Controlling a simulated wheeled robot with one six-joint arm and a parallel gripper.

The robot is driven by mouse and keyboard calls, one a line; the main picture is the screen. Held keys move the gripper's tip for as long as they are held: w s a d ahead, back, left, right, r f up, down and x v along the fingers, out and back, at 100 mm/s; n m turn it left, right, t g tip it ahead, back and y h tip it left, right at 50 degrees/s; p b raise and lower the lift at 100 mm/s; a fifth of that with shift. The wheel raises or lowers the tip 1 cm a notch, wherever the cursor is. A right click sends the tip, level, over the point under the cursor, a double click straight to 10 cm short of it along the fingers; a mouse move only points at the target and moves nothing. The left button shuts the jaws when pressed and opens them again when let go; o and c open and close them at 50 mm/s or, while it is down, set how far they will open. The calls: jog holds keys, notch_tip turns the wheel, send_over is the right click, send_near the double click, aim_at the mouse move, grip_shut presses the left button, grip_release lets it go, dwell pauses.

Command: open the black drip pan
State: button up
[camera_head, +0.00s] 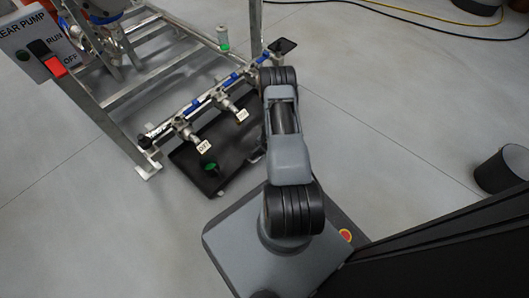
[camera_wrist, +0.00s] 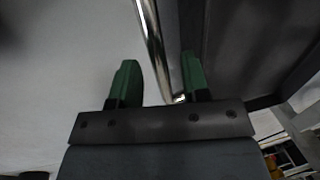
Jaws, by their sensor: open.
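The black drip pan (camera_head: 225,131) lies low on the floor under the front pipe of the metal skid in the head view. My arm covers its right part. My gripper (camera_wrist: 157,72) shows in the wrist view with its two green fingers apart and empty. A shiny metal bar (camera_wrist: 152,40) runs down between the fingers, with its lower end close beside the right finger; I cannot tell whether they touch. A dark panel (camera_wrist: 245,45) lies right of the bar; whether it is the pan is unclear.
The skid frame (camera_head: 105,118) carries valves with tags above the pan. A dark bin (camera_head: 503,171) stands at right. Open floor lies between.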

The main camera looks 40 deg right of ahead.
jog(key=shift+f, duration=0.15)
jog(key=shift+c, duration=0.4)
grip_shut()
